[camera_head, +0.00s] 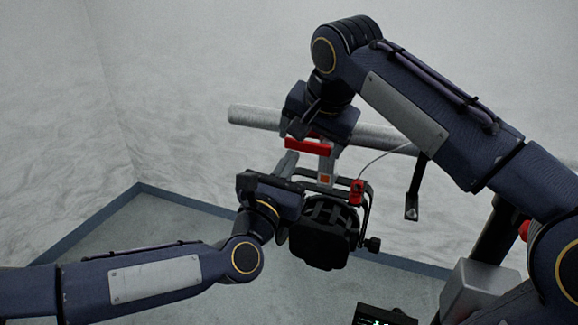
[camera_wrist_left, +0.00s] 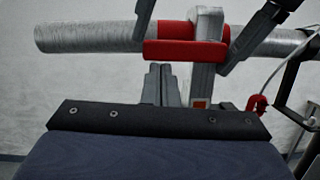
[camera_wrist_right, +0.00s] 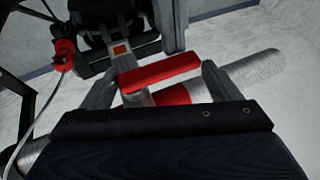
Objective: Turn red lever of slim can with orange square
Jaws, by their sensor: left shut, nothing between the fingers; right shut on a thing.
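The slim black can (camera_head: 325,235) hangs below a silver bar, with an orange square (camera_head: 326,178) on its grey clamp; the square also shows in the right wrist view (camera_wrist_right: 120,49). The red lever (camera_head: 308,146) lies across the clamp just under the bar, and shows in the left wrist view (camera_wrist_left: 185,50). Part of the can is hidden by my left gripper.
The silver bar (camera_head: 255,117) runs across behind the grippers. A red fitting with a cable (camera_head: 357,192) sits right of the clamp. A black hanging piece (camera_head: 411,207) is further right. A dark box (camera_head: 384,315) is at the bottom. The floor at left is clear.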

